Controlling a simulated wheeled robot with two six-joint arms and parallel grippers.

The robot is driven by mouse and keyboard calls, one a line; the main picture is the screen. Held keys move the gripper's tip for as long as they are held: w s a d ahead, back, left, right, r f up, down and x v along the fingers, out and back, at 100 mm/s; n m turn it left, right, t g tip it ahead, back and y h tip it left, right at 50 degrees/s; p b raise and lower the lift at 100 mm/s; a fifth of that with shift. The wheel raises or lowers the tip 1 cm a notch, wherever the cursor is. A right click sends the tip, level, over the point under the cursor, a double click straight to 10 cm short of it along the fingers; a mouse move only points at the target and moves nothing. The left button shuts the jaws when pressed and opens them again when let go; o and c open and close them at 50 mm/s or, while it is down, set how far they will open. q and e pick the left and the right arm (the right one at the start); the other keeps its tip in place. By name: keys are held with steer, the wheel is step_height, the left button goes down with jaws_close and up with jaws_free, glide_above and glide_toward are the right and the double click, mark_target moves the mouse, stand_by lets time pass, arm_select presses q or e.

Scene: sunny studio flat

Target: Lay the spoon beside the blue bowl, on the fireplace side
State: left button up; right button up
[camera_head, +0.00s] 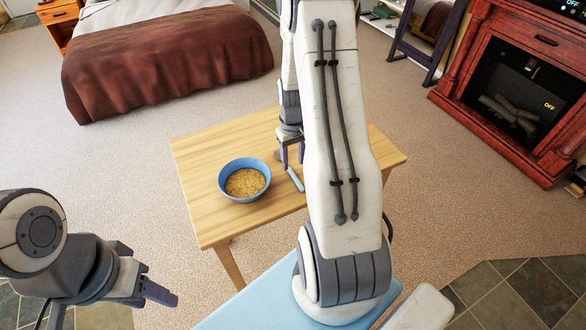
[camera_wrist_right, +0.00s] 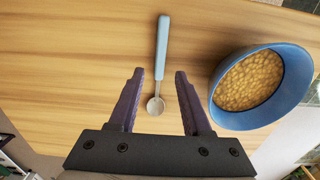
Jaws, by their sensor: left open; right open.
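The blue bowl (camera_head: 263,194) stands upright on the wooden table, filled with small tan pieces; it also shows at the right of the right wrist view (camera_wrist_right: 247,122). The spoon, with a pale blue handle (camera_head: 296,180) and a metal head, lies on the table to the bowl's right, on the fireplace side; its whole length shows in the right wrist view (camera_wrist_right: 162,50). My right gripper (camera_head: 291,165) is open and empty just above the spoon, its fingers either side of the spoon's head in the wrist view (camera_wrist_right: 160,74). My left gripper (camera_head: 160,290) is open and empty, low at left, away from the table.
The wooden table (camera_head: 205,150) is otherwise clear on its visible left part; my right arm hides much of its right part. A red fireplace (camera_head: 460,85) stands at the far right. A bed with a brown cover (camera_head: 165,65) is behind the table.

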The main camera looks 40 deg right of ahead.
mark_target(293, 174)
step_height(293, 174, up, 7)
steer(key=s+a+r+n, duration=0.2)
steer(key=a+r+n, duration=0.15)
steer(key=a, duration=0.85)
steer(key=s+a+r+n, duration=0.2)
steer(key=a+r, duration=0.2)
steer(key=a, duration=0.8)
steer(key=s+a+r+n, duration=0.1)
steer(key=s+a+n, duration=0.1)
steer(key=s+a, duration=0.2)
steer(key=s+a+r+n+y, duration=0.1)
steer(key=s+a, duration=0.4)
steer(key=s, duration=0.6)
steer(key=shift+r+n, duration=0.15)
steer(key=shift+n, duration=0.5)
